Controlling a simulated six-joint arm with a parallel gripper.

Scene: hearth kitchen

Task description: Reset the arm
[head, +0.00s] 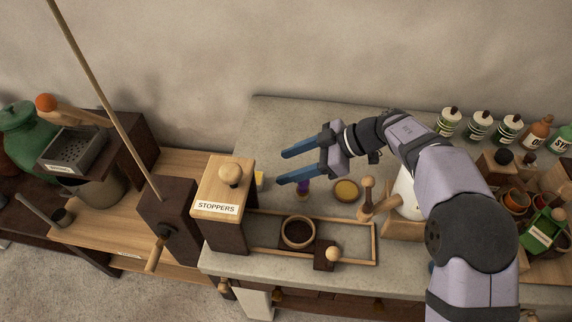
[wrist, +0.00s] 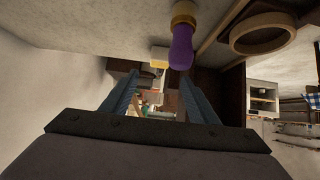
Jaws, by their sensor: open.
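My gripper (head: 303,166) is raised above the grey worktop, its two blue fingers pointing left and spread apart with nothing between them. In the wrist view my gripper (wrist: 158,95) also shows empty, with its fingers apart. My arm reaches in from the right side of the head view. A small purple object (head: 303,188) stands on the worktop behind the lower finger, partly hidden by it. The purple object (wrist: 182,47) with a tan end shows at the top of the wrist view.
A wooden box labelled STOPPERS (head: 222,190) stands left of my gripper. A wooden frame (head: 375,243) in front holds a round dark-filled bowl (head: 298,233). Several bottles (head: 478,126) stand at right. The back worktop (head: 285,120) is clear.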

